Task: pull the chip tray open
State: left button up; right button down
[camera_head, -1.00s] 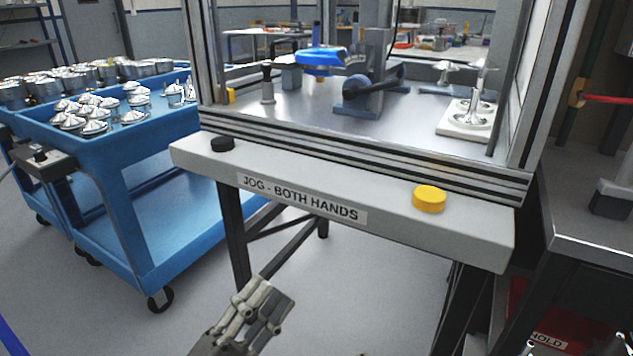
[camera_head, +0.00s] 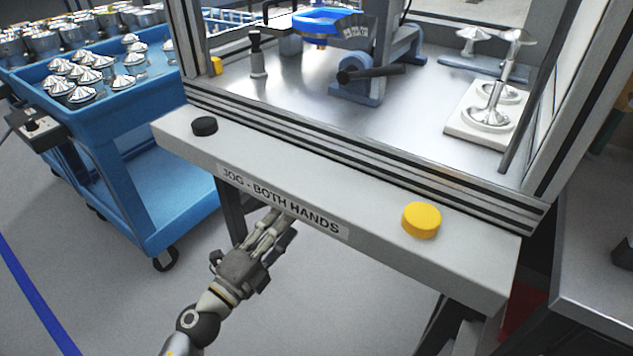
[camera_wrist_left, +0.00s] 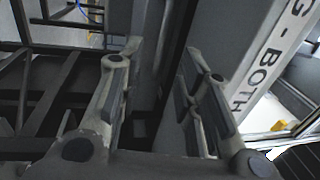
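I cannot make out the chip tray for certain in either view. The machine's light grey front panel (camera_head: 330,212), labelled "JOG - BOTH HANDS", hides what lies behind and beneath it. My left gripper (camera_head: 282,218) is at the lower edge of this panel, below the label, with its fingertips partly against or under it in the picture. In the left wrist view, the two fingers of this gripper (camera_wrist_left: 162,52) stand apart. A dark upright strip shows between and beyond them; I cannot tell what it is or whether they touch it. My right gripper is not in view.
The panel carries a black button (camera_head: 204,126) and a yellow button (camera_head: 421,220). A blue cart (camera_head: 120,130) with metal parts stands at the left. Dark frame bars (camera_wrist_left: 60,75) fill the left of the wrist view. A grey bench (camera_head: 600,260) stands at the right.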

pick_arm(q)
jog(key=x, duration=1)
jog(key=shift+r, duration=0.1)
grip_shut()
